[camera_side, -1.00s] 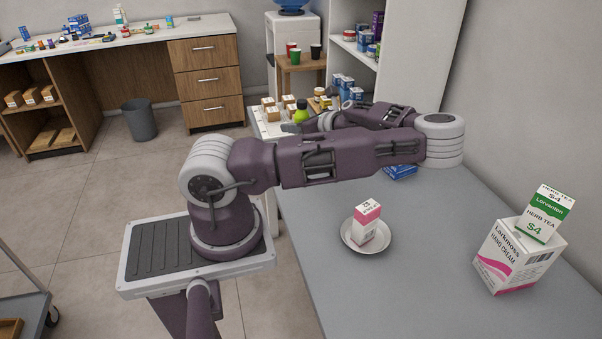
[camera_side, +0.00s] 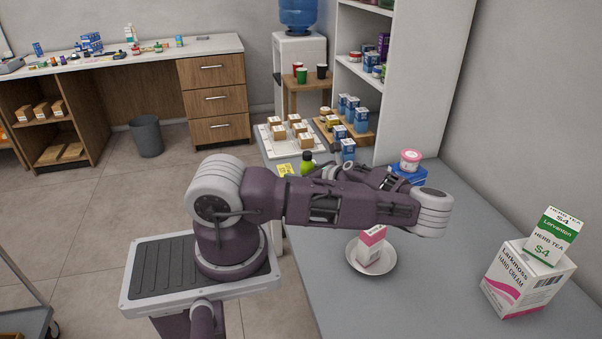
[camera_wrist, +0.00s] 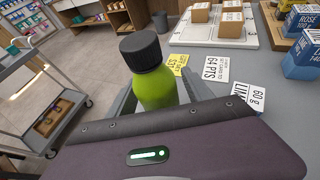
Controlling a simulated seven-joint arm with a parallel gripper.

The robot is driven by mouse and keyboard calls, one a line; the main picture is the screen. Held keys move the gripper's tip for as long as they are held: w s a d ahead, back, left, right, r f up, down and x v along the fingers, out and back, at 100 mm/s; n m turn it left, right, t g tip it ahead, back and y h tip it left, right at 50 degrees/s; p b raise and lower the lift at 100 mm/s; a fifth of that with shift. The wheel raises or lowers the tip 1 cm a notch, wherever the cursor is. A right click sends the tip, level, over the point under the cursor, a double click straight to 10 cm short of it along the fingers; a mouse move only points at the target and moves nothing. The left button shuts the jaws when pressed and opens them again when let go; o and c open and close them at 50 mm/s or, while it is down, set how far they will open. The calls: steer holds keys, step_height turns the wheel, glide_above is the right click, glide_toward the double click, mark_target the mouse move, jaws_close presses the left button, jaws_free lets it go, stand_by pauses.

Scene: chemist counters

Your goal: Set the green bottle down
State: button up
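The green bottle (camera_wrist: 154,86) with its black cap stands upright between the two fingers of my gripper (camera_wrist: 158,98) in the wrist view. The fingers look closed on its sides; its lower part is hidden behind my gripper body. In the side view the green bottle (camera_side: 307,163) shows just left of my gripper (camera_side: 322,168), near the left edge of the grey counter (camera_side: 335,292). I cannot tell whether its base touches the counter.
Paper labels (camera_wrist: 215,68) lie right of the bottle. A white tray with small cartons (camera_wrist: 252,40) and blue-labelled boxes (camera_wrist: 303,58) stand beyond. A pink-lidded tub (camera_side: 410,160) on a blue box, a carton on a saucer (camera_side: 384,268) and a hand cream box (camera_side: 522,280) share the counter.

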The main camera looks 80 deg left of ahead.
steer(key=shift+r, duration=0.1)
steer(key=v, duration=1.2)
steer(key=d+n+h, duration=0.1)
steer(key=d, duration=0.1)
steer(key=s+d+f+n+h, duration=0.1)
steer(key=d+h, duration=0.1)
steer(key=s+d+n+h, duration=0.1)
steer(key=d+n+h, duration=0.1)
steer(key=d, duration=0.1)
steer(key=shift+f, duration=0.2)
steer(key=d+r+n+t+h, duration=0.2)
steer(key=d+r+h, duration=0.15)
steer(key=d, duration=0.35)
steer(key=d+r+n+t+h, duration=0.1)
steer(key=d+r+n+h, duration=0.2)
steer(key=d, duration=0.4)
steer(key=s+d+r+n+t, duration=0.1)
steer(key=s+d+r+t, duration=0.3)
steer(key=r, duration=0.5)
steer(key=s+d+r+n+t, duration=0.2)
steer(key=s+d+r+t, duration=0.2)
steer(key=r, duration=0.6)
steer(key=s+d, duration=0.1)
steer(key=s, duration=0.1)
steer(key=shift+s+n+t+h, duration=0.3)
steer(key=shift+s+t+h, duration=0.05)
steer(key=shift+s+t, duration=0.05)
steer(key=shift+d+r, duration=0.1)
steer(key=shift+r, duration=0.05)
